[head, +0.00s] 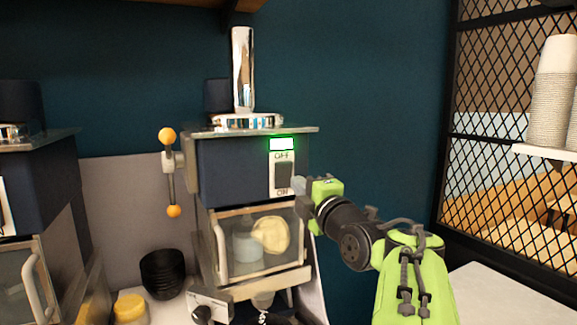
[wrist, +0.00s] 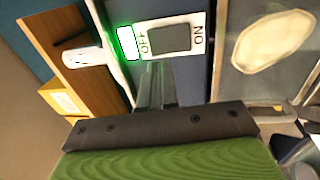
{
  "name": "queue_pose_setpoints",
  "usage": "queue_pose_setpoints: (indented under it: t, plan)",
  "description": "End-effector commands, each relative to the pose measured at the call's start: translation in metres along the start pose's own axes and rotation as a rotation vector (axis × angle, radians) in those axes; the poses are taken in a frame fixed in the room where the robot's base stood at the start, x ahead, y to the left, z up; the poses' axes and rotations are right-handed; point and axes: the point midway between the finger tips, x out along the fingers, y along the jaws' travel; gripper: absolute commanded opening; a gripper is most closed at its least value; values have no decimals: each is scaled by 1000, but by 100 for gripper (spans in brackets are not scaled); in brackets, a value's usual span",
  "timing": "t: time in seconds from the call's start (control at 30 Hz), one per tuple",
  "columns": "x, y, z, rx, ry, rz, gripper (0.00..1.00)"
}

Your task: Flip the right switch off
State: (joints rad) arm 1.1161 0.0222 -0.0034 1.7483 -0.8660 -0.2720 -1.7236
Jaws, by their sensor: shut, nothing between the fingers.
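The right switch (head: 284,174) is a dark grey rocker on a white plate marked OFF at the top and ON at the bottom. It sits on the front of the dark blue dispenser (head: 240,172). A green lit indicator (head: 282,144) glows just above the plate. In the wrist view the rocker (wrist: 170,38) lies just beyond my fingers, with the OFF label and the green light at its left. My gripper (head: 298,186) is shut and empty at the right side of the switch. The wrist view shows its fingertips (wrist: 155,72) close to the plate; contact cannot be told.
Below the switch is a clear-fronted door (head: 258,245) with a white handle. A second dispenser (head: 38,170) stands at the left. A lever with orange knobs (head: 168,172) is beside the dispenser. Black bowls (head: 162,273) are stacked below. A mesh partition (head: 505,130) stands at the right.

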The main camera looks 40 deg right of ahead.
Motion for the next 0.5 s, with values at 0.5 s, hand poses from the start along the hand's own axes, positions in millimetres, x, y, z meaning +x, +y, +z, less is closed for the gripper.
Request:
queue_pose_setpoints:
  t: [0.5]
  plan:
    - [62, 1, 0, 0, -1, 0, 0]
